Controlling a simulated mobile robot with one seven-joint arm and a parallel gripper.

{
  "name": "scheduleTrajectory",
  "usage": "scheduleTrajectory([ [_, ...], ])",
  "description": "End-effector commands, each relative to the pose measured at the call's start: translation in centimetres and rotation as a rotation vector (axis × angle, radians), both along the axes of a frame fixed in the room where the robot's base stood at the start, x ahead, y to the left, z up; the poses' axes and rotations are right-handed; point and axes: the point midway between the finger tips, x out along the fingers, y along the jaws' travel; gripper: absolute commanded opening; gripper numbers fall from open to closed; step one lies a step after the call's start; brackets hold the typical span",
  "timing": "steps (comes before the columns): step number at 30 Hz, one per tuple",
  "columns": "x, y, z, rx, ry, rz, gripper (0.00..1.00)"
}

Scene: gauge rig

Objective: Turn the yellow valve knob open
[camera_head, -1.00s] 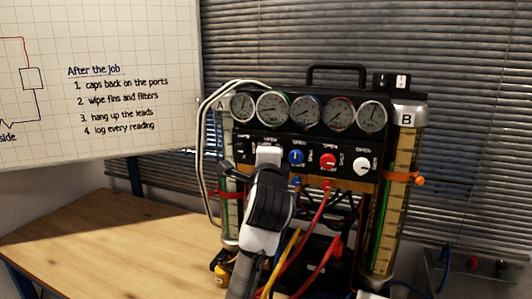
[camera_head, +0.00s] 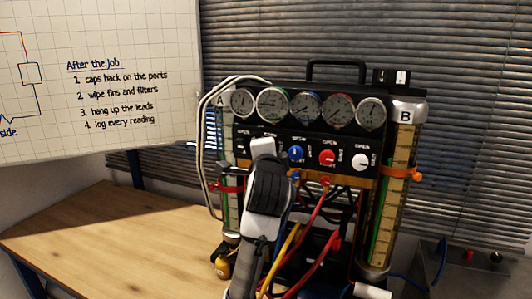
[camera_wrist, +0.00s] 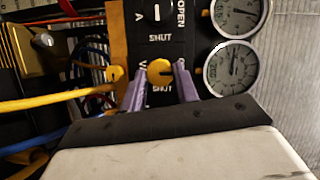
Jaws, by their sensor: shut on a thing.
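The yellow valve knob (camera_wrist: 160,73) sits on the black valve panel between the two purple fingers of my gripper (camera_wrist: 160,66) in the wrist view. The fingers are shut on it from either side. A "SHUT" label shows just below the knob in that view; the other lettering around it is partly covered by the fingers. In the head view my gripper's white wrist end (camera_head: 262,147) reaches to the left part of the panel and hides the yellow knob. I cannot tell the knob's exact angle.
A black knob with a white mark (camera_wrist: 157,13) lies beside it. Blue (camera_head: 296,153), red (camera_head: 327,157) and white (camera_head: 361,161) knobs continue rightward. Gauges (camera_head: 305,107) sit above. Yellow (camera_head: 285,250) and red hoses (camera_head: 312,216) hang below, close to my arm. The bench (camera_head: 110,240) is clear at left.

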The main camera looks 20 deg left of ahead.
Motion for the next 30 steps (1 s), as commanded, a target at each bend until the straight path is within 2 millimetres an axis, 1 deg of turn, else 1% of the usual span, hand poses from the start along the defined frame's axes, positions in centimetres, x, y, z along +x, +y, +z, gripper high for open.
scheduleTrajectory([
  [1, 0.0, 0.0, 0.0, -0.001, 0.0, 0.0, 0.32],
  [6, 0.0, 0.0, 0.0, 0.0, 0.0, 0.0, 0.52],
  [14, -0.1, 0.0, 0.0, 0.0, 0.0, 0.0, 0.52],
  [17, -0.5, -0.2, 0.0, 0.0, -0.001, 0.0, 0.52],
  [20, -1.8, -0.7, -0.1, 0.002, -0.003, -0.001, 0.52],
  [23, -3.7, -1.3, 0.1, 0.003, -0.005, 0.001, 0.52],
  [30, -8.9, -3.3, 0.5, 0.002, -0.007, 0.0, 0.52],
])
